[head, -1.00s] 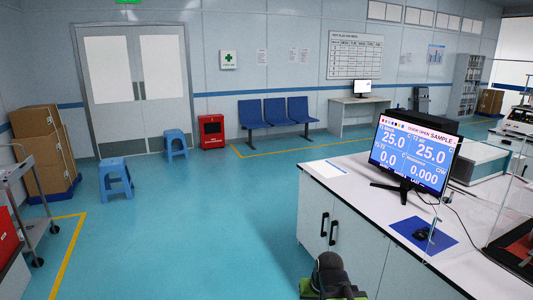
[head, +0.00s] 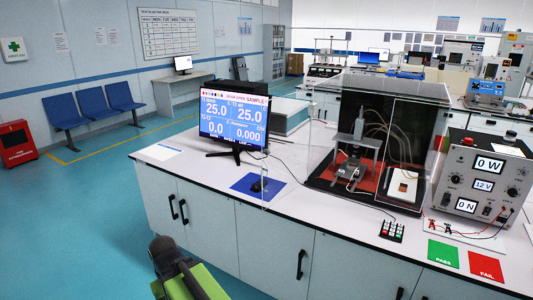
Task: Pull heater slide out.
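A clear-walled enclosure (head: 330,105) with a dark back stands on the white counter in the head view. Inside it, a grey metal test fixture (head: 357,140) stands on a red mat, with pale tubes running from it. A low grey block (head: 351,172) sits at the fixture's base; I cannot tell whether it is the heater slide. A small white-framed piece with a brown face (head: 403,186) is behind the enclosure's right front panel. My green and dark arm part shows at the bottom left, well short of the enclosure. My gripper's fingers are not visible.
A monitor (head: 234,118) stands on the counter left of the enclosure, with a blue mouse mat (head: 258,187) in front. A keypad (head: 392,231), green PASS card (head: 443,253), red FAIL card (head: 486,266) and power unit (head: 482,180) are right.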

